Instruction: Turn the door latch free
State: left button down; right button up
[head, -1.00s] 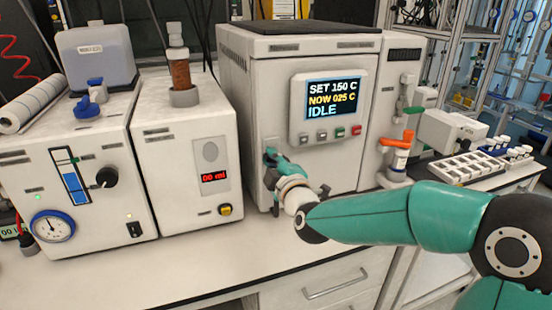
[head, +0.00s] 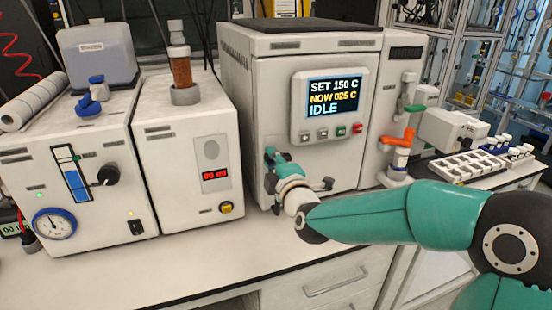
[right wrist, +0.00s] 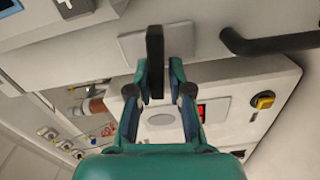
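The reactor (head: 262,110) is the white box with a screen at the centre of the head view; its door side faces me. My right gripper (head: 272,157) is at the lower left of this front. In the right wrist view, the door latch (right wrist: 155,45) is a dark bar in front of a pale plate. The fingers of my right gripper (right wrist: 158,75) lie on both sides of the bar and appear shut on it. A second dark bar (right wrist: 270,42) is to its right, apart from the fingers. In the head view, my gripper hides most of the latch. My left gripper is not in view.
The pump unit (head: 85,180) and the dosing unit (head: 190,150) stand close on the left of the reactor. An orange-handled valve (head: 397,140) and a vial rack (head: 465,168) are on the right. The bench (head: 190,270) in front is clear.

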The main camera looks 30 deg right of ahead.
jog(key=shift+o, duration=1.4)
jog(key=v, duration=1.2)
